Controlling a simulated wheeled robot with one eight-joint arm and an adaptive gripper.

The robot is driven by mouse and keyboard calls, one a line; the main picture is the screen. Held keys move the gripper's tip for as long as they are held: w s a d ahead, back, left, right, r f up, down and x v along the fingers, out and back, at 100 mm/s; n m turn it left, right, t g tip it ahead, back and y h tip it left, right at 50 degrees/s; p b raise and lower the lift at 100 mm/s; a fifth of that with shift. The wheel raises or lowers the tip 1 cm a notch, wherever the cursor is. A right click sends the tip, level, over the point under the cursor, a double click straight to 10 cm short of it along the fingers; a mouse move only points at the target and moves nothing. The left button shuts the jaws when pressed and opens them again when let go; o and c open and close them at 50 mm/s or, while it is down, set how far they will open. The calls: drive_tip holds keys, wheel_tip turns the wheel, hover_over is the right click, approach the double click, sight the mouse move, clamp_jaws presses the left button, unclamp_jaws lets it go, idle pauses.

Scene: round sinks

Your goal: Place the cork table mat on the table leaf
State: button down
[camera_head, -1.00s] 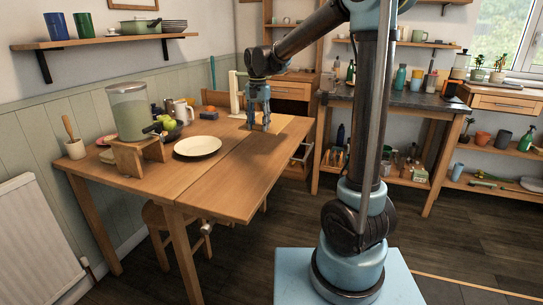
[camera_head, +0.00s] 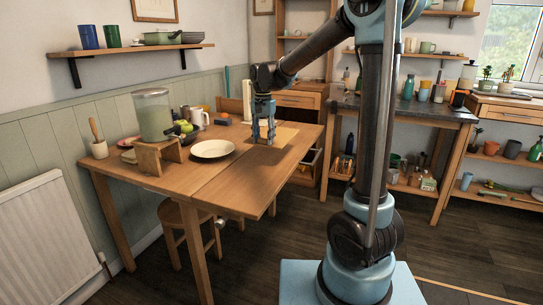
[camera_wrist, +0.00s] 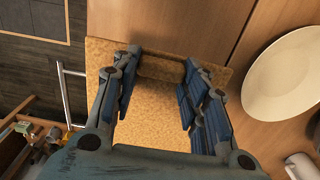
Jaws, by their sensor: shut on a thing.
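The cork table mat (camera_head: 286,134) is a tan square at the far end of the table leaf (camera_head: 243,177). In the wrist view the speckled mat (camera_wrist: 152,112) lies flat over the wood, its left edge close to the leaf's outer edge. My gripper (camera_head: 264,141) points down over the mat. In the wrist view its blue-padded fingers (camera_wrist: 160,72) stand either side of a raised brown piece on the mat and are shut on it. I cannot tell whether the mat rests fully on the leaf or is slightly above it.
A cream plate (camera_head: 212,149) sits left of my gripper near the leaf's seam. A drink dispenser (camera_head: 153,115) on a wooden stand and a fruit bowl (camera_head: 183,128) are further left. The leaf's near part is bare. A stool (camera_head: 181,228) stands under the table.

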sight(264, 164)
drive_tip(key=shift+f, duration=4.35)
drive_tip(key=c, duration=0.9)
unclamp_jaws()
drive_tip(key=shift+c, duration=0.2)
drive_tip(key=shift+w, duration=0.1)
